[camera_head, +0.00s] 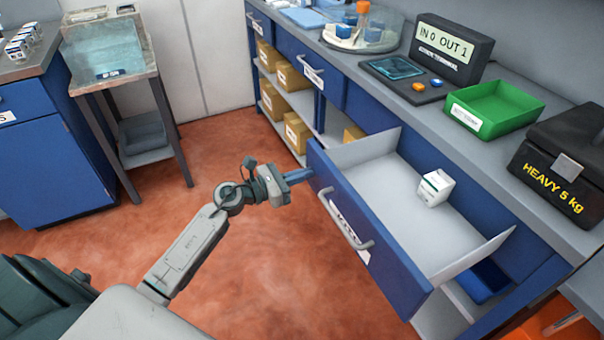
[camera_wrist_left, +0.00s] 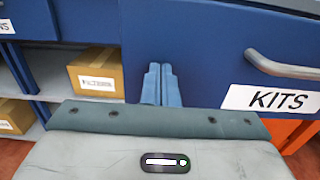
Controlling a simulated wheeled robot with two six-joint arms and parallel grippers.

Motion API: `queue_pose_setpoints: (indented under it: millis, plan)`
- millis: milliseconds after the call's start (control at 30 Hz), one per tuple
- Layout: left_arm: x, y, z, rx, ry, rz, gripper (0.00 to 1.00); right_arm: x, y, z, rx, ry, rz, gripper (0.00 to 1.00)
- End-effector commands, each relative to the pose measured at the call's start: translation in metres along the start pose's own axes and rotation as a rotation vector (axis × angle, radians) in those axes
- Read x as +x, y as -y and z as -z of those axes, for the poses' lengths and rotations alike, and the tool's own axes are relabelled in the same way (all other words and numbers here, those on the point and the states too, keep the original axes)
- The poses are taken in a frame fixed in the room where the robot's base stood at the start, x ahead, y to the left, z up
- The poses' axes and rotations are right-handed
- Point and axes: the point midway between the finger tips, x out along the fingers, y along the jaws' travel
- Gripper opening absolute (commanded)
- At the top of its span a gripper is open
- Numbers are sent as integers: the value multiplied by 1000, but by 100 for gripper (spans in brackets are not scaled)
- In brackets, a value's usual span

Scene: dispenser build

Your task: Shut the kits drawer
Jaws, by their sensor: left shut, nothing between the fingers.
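The kits drawer (camera_head: 345,225) is pulled well out of the blue counter in the head view, with a metal bar handle and a label on its front. Its KITS label (camera_wrist_left: 272,100) shows in the left wrist view, right of the fingers. A small white box (camera_head: 435,187) lies inside the drawer. My left gripper (camera_head: 308,174) is shut and empty, its blue fingertips at the left end of the drawer front, left of the handle (camera_head: 345,219). In the left wrist view the fingers (camera_wrist_left: 161,75) point at the blue front; whether they touch it I cannot tell. My right gripper is out of view.
On the counter are a terminal (camera_head: 450,50), a green tray (camera_head: 495,107) and a black HEAVY 5 kg case (camera_head: 562,165). Shelves with cardboard boxes (camera_head: 297,132) lie left of the drawer. A small stand (camera_head: 112,75) is at the back left. Red floor in front is clear.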

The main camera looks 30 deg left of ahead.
Motion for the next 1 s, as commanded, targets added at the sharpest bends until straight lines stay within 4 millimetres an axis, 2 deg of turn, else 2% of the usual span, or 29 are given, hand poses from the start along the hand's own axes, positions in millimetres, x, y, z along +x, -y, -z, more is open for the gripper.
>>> queue_pose_setpoints:
  millis: [167,367,567,700,800,1000]
  plan:
    - [2,0,0,0,1,0,0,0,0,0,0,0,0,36]
    - [21,0,-2,-1,5,-1,0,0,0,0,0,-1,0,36]
    - [64,0,-3,-3,8,0,0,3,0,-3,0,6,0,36]
    - [102,0,-1,-3,6,0,0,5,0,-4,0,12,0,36]
    - [131,1,-1,-3,6,2,0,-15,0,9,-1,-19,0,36]
    - [185,1,1,-1,4,2,0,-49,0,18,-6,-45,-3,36]
